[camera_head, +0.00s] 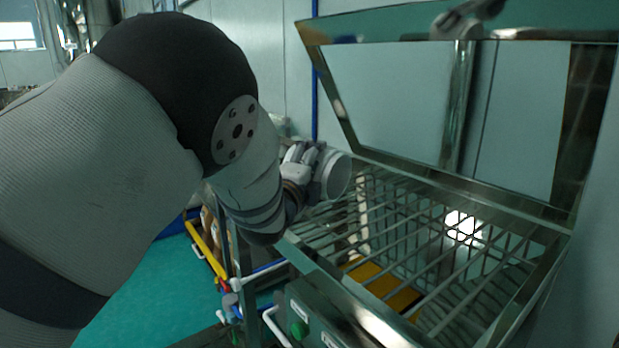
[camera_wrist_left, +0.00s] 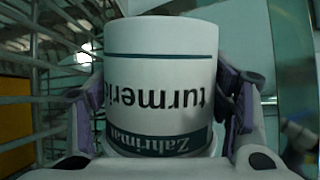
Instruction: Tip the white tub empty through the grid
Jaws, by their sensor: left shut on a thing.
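The white tub (camera_head: 335,177) is in my left gripper (camera_head: 308,170), over the left back part of the metal grid (camera_head: 448,232). In the left wrist view the white tub (camera_wrist_left: 160,80) stands between the two fingers of my left gripper (camera_wrist_left: 165,100), which are shut on its sides. Its label reads "turmeric" and appears upside down. In the head view the tub looks tilted on its side, with its round end facing right. I cannot see its contents. My right gripper is not in view.
The sieve's framed lid (camera_head: 465,190) stands raised behind the grid. A yellow-orange piece (camera_head: 385,288) shows below the bars. A control panel with a green button (camera_head: 298,328) is on the sieve's front. A yellow-edged cart (camera_head: 205,250) stands to the left on the green floor.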

